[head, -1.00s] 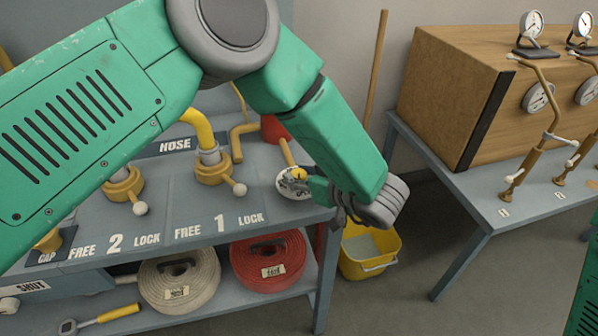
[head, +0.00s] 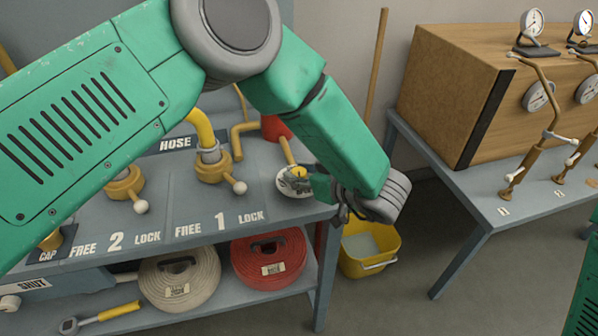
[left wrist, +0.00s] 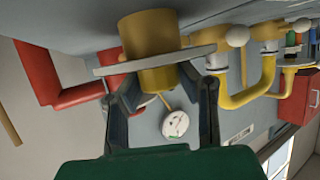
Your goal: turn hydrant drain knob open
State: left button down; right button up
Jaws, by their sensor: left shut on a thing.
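The drain knob is a small yellow piece (head: 299,171) above a round pale plate with dark markings (head: 284,186), at the right end of the grey bench. My left gripper (head: 318,184) is at the knob, partly hidden behind my own green forearm. In the left wrist view, a yellow cylinder (left wrist: 150,45) with a pale disc around it stands between the two dark fingers (left wrist: 163,95), which are shut on it. Part of the plate's lettering is covered by the gripper. My right gripper is not in view.
Yellow hose fittings with white-tipped levers (head: 213,165) stand left of the knob. A red pipe piece (head: 275,128) is behind it. Rolled hoses (head: 270,262) lie on the lower shelf. A yellow bucket (head: 368,250) stands right of the bench, before a second table with gauges.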

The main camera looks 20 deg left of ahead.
pick_arm(q)
jog(key=shift+w+r, duration=0.1)
jog(key=shift+r, duration=0.05)
dwell(0.5)
jog(key=c, duration=1.1)
grip_release()
jog(key=shift+d, duration=0.1)
jog(key=shift+c, duration=0.2)
jog(key=shift+d, duration=0.1)
jog(key=shift+d, duration=0.15)
jog(key=v, duration=1.1)
jog(key=shift+s+d, duration=0.3)
jog(key=shift+a, duration=0.1)
